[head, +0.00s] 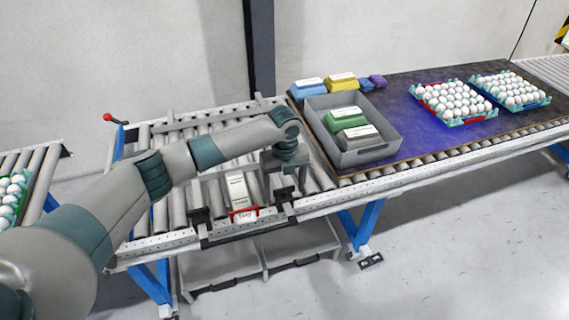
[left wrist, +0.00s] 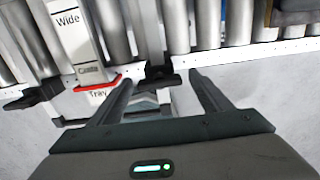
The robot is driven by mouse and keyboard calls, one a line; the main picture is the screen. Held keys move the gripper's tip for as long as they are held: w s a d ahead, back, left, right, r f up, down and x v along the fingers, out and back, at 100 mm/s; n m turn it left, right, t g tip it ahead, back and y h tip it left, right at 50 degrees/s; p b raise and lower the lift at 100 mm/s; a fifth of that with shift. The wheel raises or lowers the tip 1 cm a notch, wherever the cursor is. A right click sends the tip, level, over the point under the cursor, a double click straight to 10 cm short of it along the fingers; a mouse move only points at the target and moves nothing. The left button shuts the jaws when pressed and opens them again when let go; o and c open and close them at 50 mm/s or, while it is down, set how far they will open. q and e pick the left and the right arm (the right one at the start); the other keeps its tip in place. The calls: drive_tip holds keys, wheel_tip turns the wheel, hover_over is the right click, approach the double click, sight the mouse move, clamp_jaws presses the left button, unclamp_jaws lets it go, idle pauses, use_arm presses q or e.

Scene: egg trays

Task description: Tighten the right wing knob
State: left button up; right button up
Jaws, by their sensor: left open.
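The right wing knob is black and sits on the conveyor's front rail, right of the label strip. In the left wrist view the knob (left wrist: 153,79) shows between my finger tips; whether they touch it I cannot tell. In the head view my left gripper (head: 290,187) points down over the front rail, close above the knob, partly hiding it. My left gripper (left wrist: 162,81) is open. The left wing knob (head: 200,216) is on the same rail, left of the label strip (head: 238,187), and shows in the left wrist view (left wrist: 36,97). My right gripper is not in view.
A red marker frame (head: 244,215) sits at the "Tray" label. A grey bin (head: 368,157) with green and grey cartons stands to the right on the dark table. Two egg trays (head: 480,120) lie farther right.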

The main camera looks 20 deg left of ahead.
sight(285, 188)
use_arm(q)
wheel_tip(285, 188, up, 17)
drive_tip(key=b, duration=0.4)
drive_tip(key=shift+f, duration=0.15)
idle(0.4)
